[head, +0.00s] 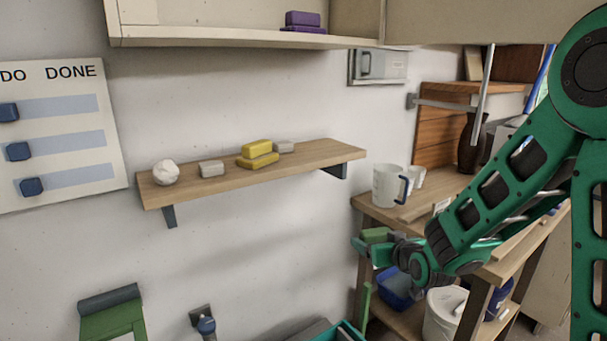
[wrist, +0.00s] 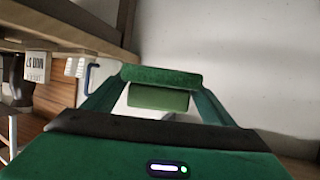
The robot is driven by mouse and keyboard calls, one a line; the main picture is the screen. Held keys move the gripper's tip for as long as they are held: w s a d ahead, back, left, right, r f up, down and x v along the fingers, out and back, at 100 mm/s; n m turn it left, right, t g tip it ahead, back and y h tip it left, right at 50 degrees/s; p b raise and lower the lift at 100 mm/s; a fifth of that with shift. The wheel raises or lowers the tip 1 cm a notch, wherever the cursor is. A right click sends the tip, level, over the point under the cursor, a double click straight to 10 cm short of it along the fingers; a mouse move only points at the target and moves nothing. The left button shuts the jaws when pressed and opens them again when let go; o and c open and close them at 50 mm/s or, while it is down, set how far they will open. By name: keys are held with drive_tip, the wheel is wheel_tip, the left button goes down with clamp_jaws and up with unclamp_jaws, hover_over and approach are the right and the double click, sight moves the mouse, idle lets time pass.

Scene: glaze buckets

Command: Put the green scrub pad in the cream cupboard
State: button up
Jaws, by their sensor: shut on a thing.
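The green scrub pad (head: 375,234) is held in my gripper (head: 374,244), beside the left end of the workbench and well below the cupboard. In the wrist view the pad (wrist: 160,98) shows between the two fingers, with a darker green layer along its top. My gripper (wrist: 158,92) is shut on it. The cream cupboard (head: 225,41) hangs on the wall at the top of the head view; only its lower part shows. Its left part is open at the front, and two purple pads (head: 303,20) lie stacked inside.
A wooden wall shelf (head: 318,156) below the cupboard carries yellow sponges (head: 257,152), grey blocks and a white crumpled ball. A jug (head: 387,185) stands on the workbench. Buckets (head: 442,315) stand under it. A board marked DONE (head: 60,150) hangs left. Wall between shelf and cupboard is clear.

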drive_tip(key=w+d+f+m+h, duration=0.1)
drive_tip(key=w+d+f, duration=0.1)
drive_tip(key=d+f, duration=0.45)
drive_tip(key=w+d+f+m+h, duration=0.1)
drive_tip(key=d+f+h, duration=0.15)
drive_tip(key=f, duration=0.75)
drive_tip(key=s+d+r, duration=0.1)
drive_tip(key=s+r, duration=0.1)
drive_tip(key=s, duration=0.3)
drive_tip(key=shift+s+d+r+y, duration=0.2)
drive_tip(key=shift+d+r+y, duration=0.15)
drive_tip(key=shift+r+y, duration=0.1)
